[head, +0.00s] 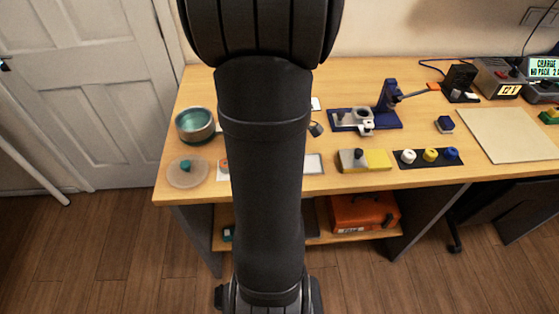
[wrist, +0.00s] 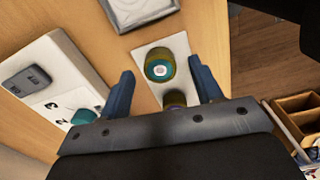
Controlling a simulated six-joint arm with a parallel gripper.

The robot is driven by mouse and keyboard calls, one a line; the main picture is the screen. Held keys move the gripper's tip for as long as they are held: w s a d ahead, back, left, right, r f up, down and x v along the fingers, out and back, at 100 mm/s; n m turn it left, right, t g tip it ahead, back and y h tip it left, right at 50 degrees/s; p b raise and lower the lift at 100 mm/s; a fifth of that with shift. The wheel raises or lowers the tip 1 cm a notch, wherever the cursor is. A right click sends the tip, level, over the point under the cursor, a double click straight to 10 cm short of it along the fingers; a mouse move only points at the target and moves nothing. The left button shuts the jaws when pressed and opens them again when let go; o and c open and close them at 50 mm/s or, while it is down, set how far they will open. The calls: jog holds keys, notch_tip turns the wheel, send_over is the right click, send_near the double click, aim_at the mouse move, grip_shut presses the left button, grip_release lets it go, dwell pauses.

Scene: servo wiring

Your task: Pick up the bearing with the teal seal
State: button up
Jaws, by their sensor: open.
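A bearing with a teal seal (wrist: 159,69) shows in the wrist view, an olive-gold ring around a teal face with a pale centre. It sits on a white strip (wrist: 146,53). A second olive-gold round part (wrist: 174,98) sits on the strip nearer my gripper, partly hidden, so its seal colour is unclear. My gripper (wrist: 161,65) is open, its two blue fingers to the left and right of the teal-sealed bearing in the picture. I cannot tell how far above it they are.
In the wrist view, a white block (wrist: 60,70) with a dark grey piece and a teal part (wrist: 84,116) lie left, and a grey-framed tray (wrist: 138,8) lies at the top. In the head view, a pot (head: 196,139) and a blue stand (head: 386,117) flank my arm.

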jog(key=shift+f, duration=0.6)
jog(key=c, duration=1.1)
